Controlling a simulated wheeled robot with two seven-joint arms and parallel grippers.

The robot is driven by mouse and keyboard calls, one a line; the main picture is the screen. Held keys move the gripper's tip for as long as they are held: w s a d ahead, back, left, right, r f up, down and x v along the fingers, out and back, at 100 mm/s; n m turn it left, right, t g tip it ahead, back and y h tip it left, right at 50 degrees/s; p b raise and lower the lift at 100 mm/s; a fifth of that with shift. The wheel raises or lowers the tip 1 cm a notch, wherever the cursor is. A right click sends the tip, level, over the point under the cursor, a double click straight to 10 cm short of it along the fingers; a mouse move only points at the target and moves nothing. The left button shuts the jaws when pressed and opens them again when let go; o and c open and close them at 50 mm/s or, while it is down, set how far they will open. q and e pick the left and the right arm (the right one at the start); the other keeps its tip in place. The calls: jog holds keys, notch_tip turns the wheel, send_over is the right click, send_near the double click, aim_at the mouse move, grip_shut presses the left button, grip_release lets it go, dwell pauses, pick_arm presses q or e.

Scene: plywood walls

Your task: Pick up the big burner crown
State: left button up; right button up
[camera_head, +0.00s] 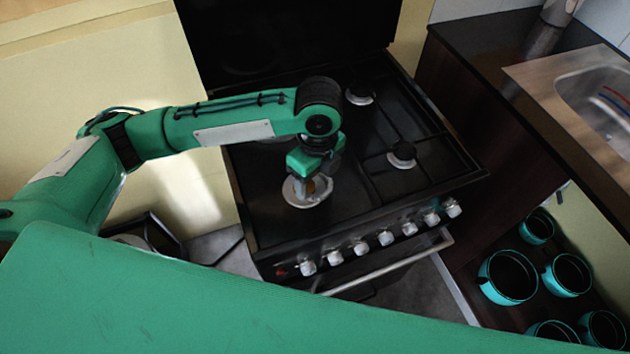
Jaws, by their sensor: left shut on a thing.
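My left gripper (311,186) reaches in from the left and points down at the front left burner of the black stove (345,215). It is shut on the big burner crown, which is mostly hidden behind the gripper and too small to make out. The pale metal burner base (298,201) shows around and below the fingertips. I cannot tell whether the crown is touching the base or lifted off it. My right gripper is not in view.
Smaller burners sit at the right front (402,155) and back (359,95), with dark grates on the right side. Knobs (386,238) and an oven handle (390,269) line the stove front. Teal pots (483,272) stand low right, below a counter with a sink (600,95).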

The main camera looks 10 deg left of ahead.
pick_arm(q)
notch_tip(320, 180, up, 18)
jog(key=p, duration=0.2)
jog(key=f+n+p, duration=0.1)
jog(key=f+p, duration=0.2)
jog(key=p, duration=0.2)
jog(key=a+f+n+h+p, duration=0.1)
jog(key=f+p, duration=0.3)
jog(key=p, duration=0.2)
jog(key=w+a+f+n+h+p, duration=0.1)
jog(key=f+p, duration=0.2)
jog(key=p, duration=0.3)
jog(key=shift+a+f+n, duration=0.25)
jog(key=shift+f+n, duration=0.1)
jog(key=shift+n, duration=0.05)
jog(key=shift+s+a+f+p, duration=0.15)
jog(key=shift+a+f+p, duration=0.1)
jog(key=shift+f+p, duration=0.2)
jog(key=shift+f, duration=0.15)
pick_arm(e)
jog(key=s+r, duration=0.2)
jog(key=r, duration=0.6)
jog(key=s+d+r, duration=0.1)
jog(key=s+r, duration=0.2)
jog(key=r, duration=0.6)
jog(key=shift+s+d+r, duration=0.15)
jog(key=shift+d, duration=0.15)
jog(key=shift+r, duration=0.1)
